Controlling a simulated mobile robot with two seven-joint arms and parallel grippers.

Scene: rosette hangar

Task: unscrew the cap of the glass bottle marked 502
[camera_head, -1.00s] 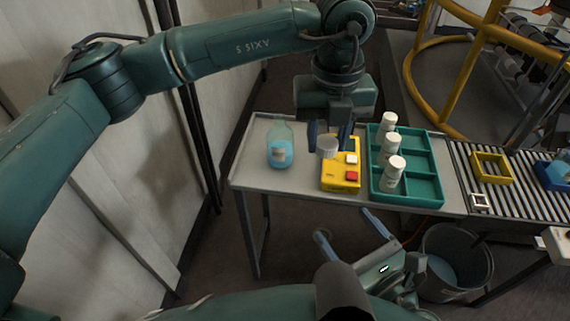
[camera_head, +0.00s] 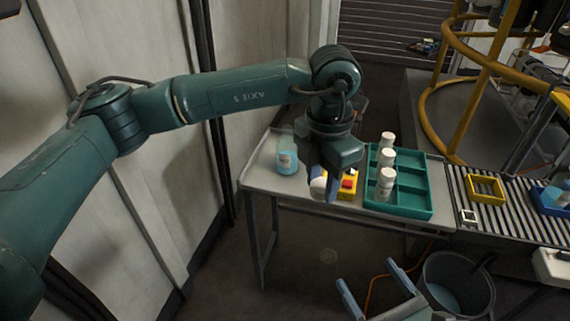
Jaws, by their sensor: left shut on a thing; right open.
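The glass bottle (camera_head: 287,162) with blue liquid stands upright at the left of the grey table. A pale label shows on it, too small to read. I see no cap on its neck. My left gripper (camera_head: 325,190) is to the right of the bottle, fingers down, shut on a pale grey round cap (camera_head: 317,187), near the table's front edge. The cap is apart from the bottle and partly hidden by a finger. My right gripper (camera_head: 377,286) is open and empty, low in front of the table.
A yellow box (camera_head: 345,193) with a red button is partly hidden behind my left gripper. A green divided tray (camera_head: 415,208) holds several white bottles in its left column. A roller conveyor (camera_head: 515,207) with a yellow frame (camera_head: 487,188) adjoins on the right. A bucket (camera_head: 458,285) stands below.

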